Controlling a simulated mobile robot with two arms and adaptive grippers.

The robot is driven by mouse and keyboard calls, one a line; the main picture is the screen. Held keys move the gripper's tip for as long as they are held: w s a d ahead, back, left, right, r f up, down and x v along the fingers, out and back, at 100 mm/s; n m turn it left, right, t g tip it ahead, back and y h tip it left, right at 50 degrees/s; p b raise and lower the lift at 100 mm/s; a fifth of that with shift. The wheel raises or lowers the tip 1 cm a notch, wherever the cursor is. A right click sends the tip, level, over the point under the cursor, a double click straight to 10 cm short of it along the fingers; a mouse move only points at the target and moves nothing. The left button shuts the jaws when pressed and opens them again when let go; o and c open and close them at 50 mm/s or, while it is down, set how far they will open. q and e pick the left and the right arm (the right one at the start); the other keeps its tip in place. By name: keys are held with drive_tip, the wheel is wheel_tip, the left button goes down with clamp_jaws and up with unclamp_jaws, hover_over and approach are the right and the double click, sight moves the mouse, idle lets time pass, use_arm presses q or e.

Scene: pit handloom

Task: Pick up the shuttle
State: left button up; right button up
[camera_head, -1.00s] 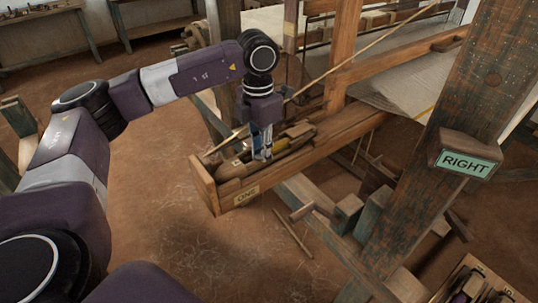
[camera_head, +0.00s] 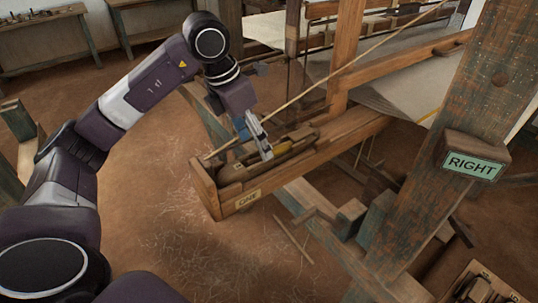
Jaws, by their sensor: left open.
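A wooden shuttle (camera_head: 284,148) with a yellowish strip along it lies in the long wooden box marked ONE (camera_head: 285,167), at the near end of the loom. Its left part is partly hidden behind my fingers. My left gripper (camera_head: 261,152) comes down over the box from the upper left, tilted, with its fingertips at the shuttle. It is open; I cannot tell whether the fingers touch the shuttle. My right gripper is not in view.
A thin pole (camera_head: 340,75) slants over the box close to my left gripper. A thick post with a RIGHT sign (camera_head: 474,165) stands at right. A small crate (camera_head: 470,272) with items is at bottom right. The earthen floor at left is mostly clear.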

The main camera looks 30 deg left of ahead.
sight(259, 159)
use_arm(q)
drive_tip(key=shift+w+a+f+t+p, duration=0.1)
drive_tip(key=shift+a+f+t+p, duration=0.45)
drive_tip(key=shift+a+f+t, duration=0.15)
drive_tip(key=p+x, duration=0.2)
drive_tip(key=x, duration=0.2)
drive_tip(key=shift+w+f, duration=0.25)
drive_tip(key=shift+f, duration=0.25)
drive_tip(key=shift+f+b, duration=0.2)
drive_tip(key=shift+b, duration=0.15)
drive_tip(key=c, duration=1.5)
